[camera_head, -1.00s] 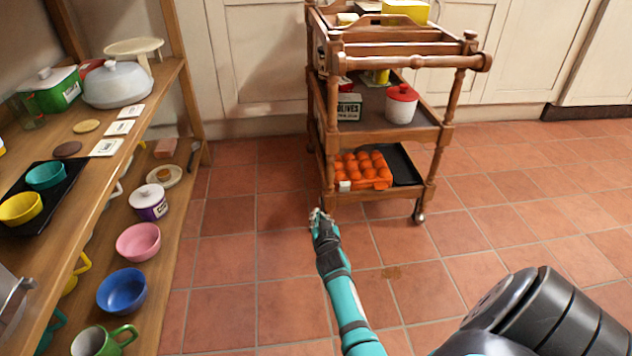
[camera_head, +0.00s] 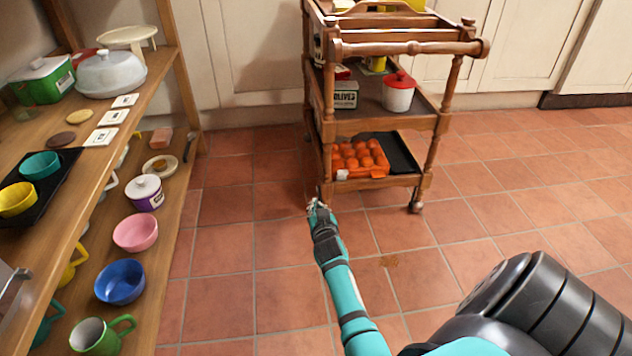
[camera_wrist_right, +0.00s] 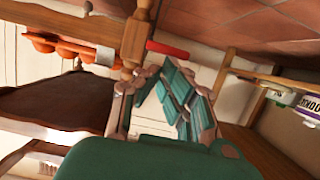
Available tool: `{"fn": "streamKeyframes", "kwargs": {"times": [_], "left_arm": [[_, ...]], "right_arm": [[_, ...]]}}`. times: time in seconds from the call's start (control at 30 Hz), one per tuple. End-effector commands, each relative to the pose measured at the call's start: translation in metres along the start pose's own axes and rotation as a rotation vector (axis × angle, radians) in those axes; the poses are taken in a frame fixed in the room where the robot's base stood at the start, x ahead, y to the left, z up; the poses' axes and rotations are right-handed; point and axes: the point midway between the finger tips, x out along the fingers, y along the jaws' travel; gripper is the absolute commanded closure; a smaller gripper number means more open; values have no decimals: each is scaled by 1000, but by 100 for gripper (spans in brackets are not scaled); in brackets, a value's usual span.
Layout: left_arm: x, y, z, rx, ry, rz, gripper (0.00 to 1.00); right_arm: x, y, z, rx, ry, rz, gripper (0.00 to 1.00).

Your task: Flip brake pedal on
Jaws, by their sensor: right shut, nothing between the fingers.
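The wooden serving cart (camera_head: 429,121) stands upright on the tiled floor. A short red bar, which looks like the brake pedal (camera_wrist_right: 168,49), sticks out beside the foot of a cart leg in the right wrist view. In the head view I cannot make it out behind my gripper. My right gripper (camera_head: 314,203) is low, just in front of the cart's near left leg. Its fingers are shut and empty. The right wrist view shows the gripper (camera_wrist_right: 158,72) close to the red bar; I cannot tell whether they touch. My left gripper is not in view.
The cart's bottom shelf holds an orange tray (camera_head: 359,160) of round orange items. A white pot with a red lid (camera_head: 398,94) stands on the middle shelf. A wooden shelf unit (camera_head: 172,215) with bowls and mugs stands at the left. The floor right of the cart is clear.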

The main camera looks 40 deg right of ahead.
Motion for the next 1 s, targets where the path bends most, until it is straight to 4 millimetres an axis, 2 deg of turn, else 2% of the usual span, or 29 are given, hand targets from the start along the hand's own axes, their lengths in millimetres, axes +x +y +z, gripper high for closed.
{"fn": "streamKeyframes", "kwargs": {"times": [0.2,0.4,0.6,1.0], "left_arm": [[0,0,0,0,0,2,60],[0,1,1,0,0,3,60],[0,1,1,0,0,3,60],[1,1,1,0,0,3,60]], "right_arm": [[-12,0,-50,-1,22,-2,100],[-21,0,-82,0,29,-3,100],[-24,-1,-93,0,31,-4,100],[-24,-1,-95,0,33,-4,100]]}}
